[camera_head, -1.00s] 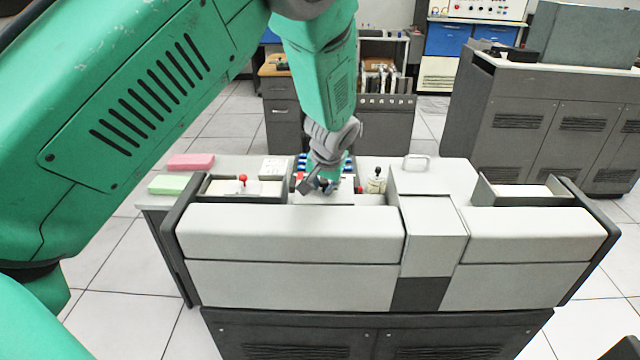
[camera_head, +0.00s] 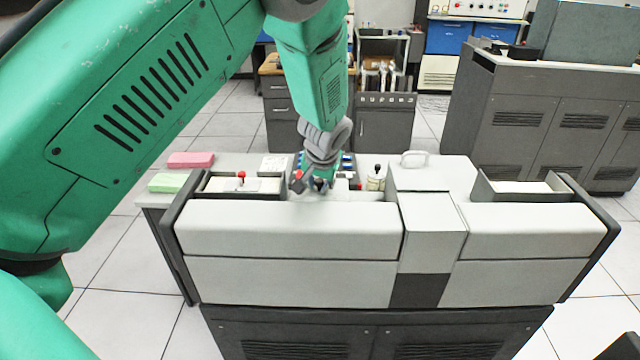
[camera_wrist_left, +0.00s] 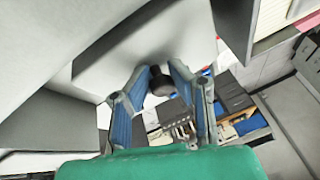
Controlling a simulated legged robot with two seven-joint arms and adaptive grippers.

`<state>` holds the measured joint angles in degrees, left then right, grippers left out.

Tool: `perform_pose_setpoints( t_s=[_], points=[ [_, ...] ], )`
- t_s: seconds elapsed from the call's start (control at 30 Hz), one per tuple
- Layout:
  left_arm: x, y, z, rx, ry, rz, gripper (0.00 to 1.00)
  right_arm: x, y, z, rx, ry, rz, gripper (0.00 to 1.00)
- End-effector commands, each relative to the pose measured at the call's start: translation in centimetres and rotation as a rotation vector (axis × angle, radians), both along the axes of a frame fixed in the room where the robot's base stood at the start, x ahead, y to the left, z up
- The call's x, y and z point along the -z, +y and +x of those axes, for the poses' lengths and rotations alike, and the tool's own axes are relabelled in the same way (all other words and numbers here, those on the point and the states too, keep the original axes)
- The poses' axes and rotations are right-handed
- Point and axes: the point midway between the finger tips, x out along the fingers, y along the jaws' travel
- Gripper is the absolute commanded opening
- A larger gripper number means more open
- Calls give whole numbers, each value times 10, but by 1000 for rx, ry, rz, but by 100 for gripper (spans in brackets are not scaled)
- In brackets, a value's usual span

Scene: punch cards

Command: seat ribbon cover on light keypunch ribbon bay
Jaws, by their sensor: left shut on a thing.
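The light keypunch (camera_head: 290,232) stands in front of me in the head view. My left gripper (camera_head: 316,186) reaches down behind its raised front panel, left of the centre column. In the left wrist view its two blue-padded fingers (camera_wrist_left: 160,98) are shut around a dark knob (camera_wrist_left: 160,80). The knob sits on a light grey plate (camera_wrist_left: 185,40), which looks like the ribbon cover. In the head view the gripper and the pale keypunch body mostly hide the cover. I cannot tell whether the cover touches the ribbon bay. My right gripper is not in view.
A card hopper with a red knob (camera_head: 241,175) is left of the gripper. A black-topped cream part (camera_head: 376,178) stands right of it. Pink (camera_head: 191,159) and green (camera_head: 174,182) card stacks lie at the left. Another grey machine (camera_head: 540,115) stands at the back right.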

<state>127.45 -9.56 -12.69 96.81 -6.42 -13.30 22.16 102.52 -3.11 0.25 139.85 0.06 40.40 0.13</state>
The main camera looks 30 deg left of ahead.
Motion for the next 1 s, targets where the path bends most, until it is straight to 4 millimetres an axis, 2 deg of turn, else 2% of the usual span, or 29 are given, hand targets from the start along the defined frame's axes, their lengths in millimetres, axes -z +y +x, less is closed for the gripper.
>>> perform_pose_setpoints(
  t_s=[0.3, 1.0],
  points=[
    [8, 10, 0, -2, 0, -2, 0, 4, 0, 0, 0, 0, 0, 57],
    [11, 7, 0, -1, 0, 0, 0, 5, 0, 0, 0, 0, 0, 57]
  ],
)
